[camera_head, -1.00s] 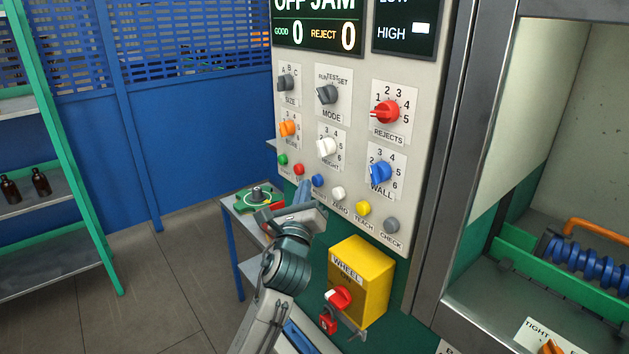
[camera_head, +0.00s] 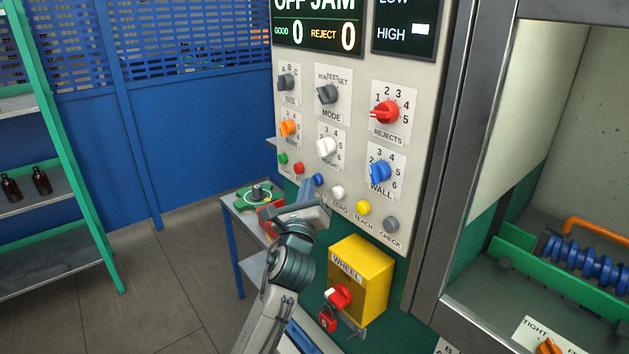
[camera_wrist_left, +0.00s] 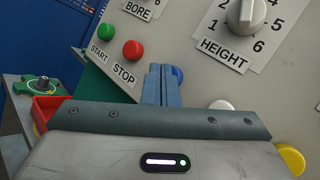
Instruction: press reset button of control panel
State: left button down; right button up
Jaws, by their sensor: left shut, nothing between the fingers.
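The control panel (camera_head: 350,150) is a light grey face with knobs and a row of coloured buttons. The blue button (camera_head: 318,180) sits between the red and white ones; its label is hidden behind my gripper. My left gripper (camera_head: 307,188) is shut and empty, its fingertips just below and left of the blue button. In the left wrist view the closed blue fingers (camera_wrist_left: 161,84) cover part of the blue button (camera_wrist_left: 178,75), which shows at their right. I cannot tell whether they touch it. My right gripper is not in view.
The red STOP button (camera_wrist_left: 133,50) and green START button (camera_wrist_left: 104,32) are left of the fingers. White (camera_head: 338,192), yellow (camera_head: 363,207) and grey (camera_head: 391,224) buttons are to the right. A yellow WHEEL box (camera_head: 365,280) juts out below. A small table (camera_head: 228,205) stands left.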

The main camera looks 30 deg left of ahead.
pick_arm(q)
jog(key=shift+w, duration=0.15)
dwell(0.5)
jog(key=shift+s+a+p, duration=0.3)
jog(key=shift+s+p, duration=0.1)
jog(key=shift+s, duration=0.45)
jog(key=shift+s+a+p, duration=0.1)
jog(key=shift+s+a, duration=0.2)
jog(key=shift+s, duration=0.45)
jog(key=shift+s+a+p, duration=0.1)
jog(key=shift+s+a, duration=0.25)
jog(key=shift+s, duration=0.45)
jog(key=shift+s+a+p, duration=0.1)
jog(key=shift+s+a, duration=0.2)
jog(key=shift+s, duration=0.45)
